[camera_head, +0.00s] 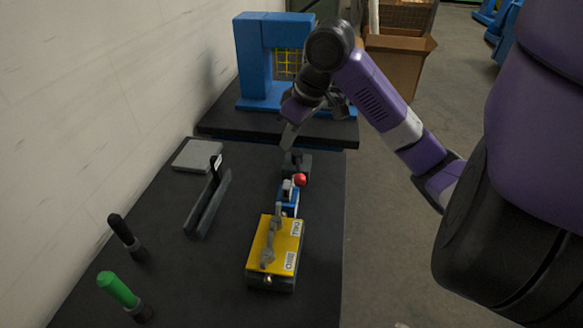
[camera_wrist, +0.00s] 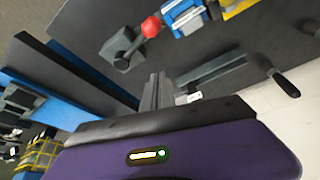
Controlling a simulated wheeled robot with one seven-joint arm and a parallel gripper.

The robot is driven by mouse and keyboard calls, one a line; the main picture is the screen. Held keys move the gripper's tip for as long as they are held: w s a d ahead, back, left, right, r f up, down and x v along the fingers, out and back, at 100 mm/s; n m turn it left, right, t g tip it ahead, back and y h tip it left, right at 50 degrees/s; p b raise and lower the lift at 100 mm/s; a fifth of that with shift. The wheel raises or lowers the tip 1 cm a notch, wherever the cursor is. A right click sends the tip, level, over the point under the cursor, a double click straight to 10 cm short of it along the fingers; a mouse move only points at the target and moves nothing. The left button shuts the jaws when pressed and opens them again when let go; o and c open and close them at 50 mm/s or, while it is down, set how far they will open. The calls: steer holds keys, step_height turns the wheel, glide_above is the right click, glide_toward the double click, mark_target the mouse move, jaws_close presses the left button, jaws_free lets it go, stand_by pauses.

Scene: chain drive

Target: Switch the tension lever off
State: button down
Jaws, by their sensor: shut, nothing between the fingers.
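The tension lever seems to be the short lever with a red ball knob (camera_head: 301,180) on a dark grey base (camera_head: 297,162). The lever leans toward the blue block beside it. In the wrist view the red knob (camera_wrist: 151,27) and its base (camera_wrist: 121,46) are at the upper middle. My gripper (camera_head: 288,138) is shut and empty, above and behind the lever base in the head view, apart from the knob. Its closed fingers also show in the wrist view (camera_wrist: 157,88).
A grey slotted bar (camera_head: 207,206), a black handle (camera_head: 122,229) and a green handle (camera_head: 117,289) are at left. A blue frame (camera_head: 262,60) stands behind.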

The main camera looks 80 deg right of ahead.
step_height(320, 180, down, 9)
steer(key=s+p, duration=0.1)
steer(key=shift+a, duration=0.2)
steer(key=shift+r, duration=0.1)
